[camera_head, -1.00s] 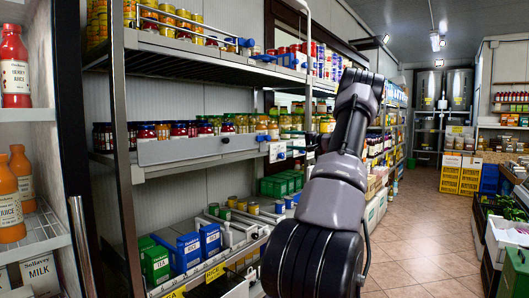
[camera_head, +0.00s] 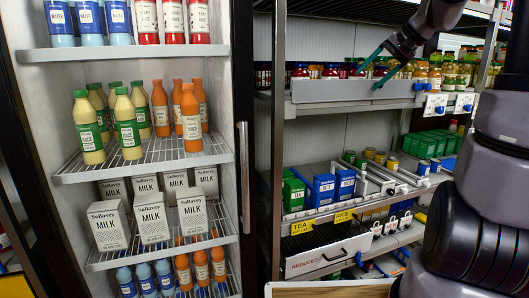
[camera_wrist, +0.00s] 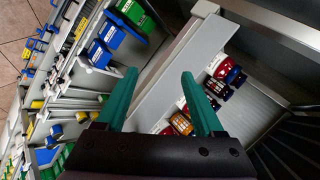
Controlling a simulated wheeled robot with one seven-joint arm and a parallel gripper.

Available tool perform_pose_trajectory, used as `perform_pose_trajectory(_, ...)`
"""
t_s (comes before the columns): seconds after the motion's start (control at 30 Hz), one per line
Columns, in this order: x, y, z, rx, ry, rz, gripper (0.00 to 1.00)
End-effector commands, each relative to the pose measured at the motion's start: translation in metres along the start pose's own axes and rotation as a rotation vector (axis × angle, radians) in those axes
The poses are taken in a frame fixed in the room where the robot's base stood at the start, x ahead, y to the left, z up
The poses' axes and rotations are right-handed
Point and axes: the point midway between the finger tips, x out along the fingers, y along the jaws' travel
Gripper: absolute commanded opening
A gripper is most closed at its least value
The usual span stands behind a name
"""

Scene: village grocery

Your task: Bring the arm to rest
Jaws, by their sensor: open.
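My gripper (camera_head: 376,66) is at the upper right in the head view, in front of the shelf that holds jars. Its two green fingers are apart and nothing is between them. In the wrist view my gripper (camera_wrist: 160,95) also shows open and empty. Beyond its fingers are the grey front panel of the jar shelf (camera_wrist: 180,80) and several jars (camera_wrist: 222,78). My arm comes in from the right edge of the head view. I cannot tell whether the fingertips touch the panel.
A fridge with an open front (camera_head: 150,167) holds bottles and milk cartons on the left. The shelving unit carries jars (camera_head: 440,72), blue and green boxes (camera_head: 322,188) and a grey drawer marked REDUCED (camera_head: 328,254). A pale board edge (camera_head: 330,290) shows at the bottom.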

Motion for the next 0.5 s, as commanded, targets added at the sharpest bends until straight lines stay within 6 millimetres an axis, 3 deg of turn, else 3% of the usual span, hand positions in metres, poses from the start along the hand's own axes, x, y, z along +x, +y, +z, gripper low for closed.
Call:
perform_pose_trajectory(0.03,-0.007,-0.008,0.031,-0.037,0.0,0.039,0.69)
perform_pose_trajectory(0.2,-0.031,-0.004,0.116,-0.122,0.023,0.158,0.69)
perform_pose_trajectory(0.4,-0.059,0.021,0.192,-0.214,0.085,0.234,0.69)
perform_pose_trajectory(0.5,-0.067,0.035,0.215,-0.245,0.112,0.249,0.69)
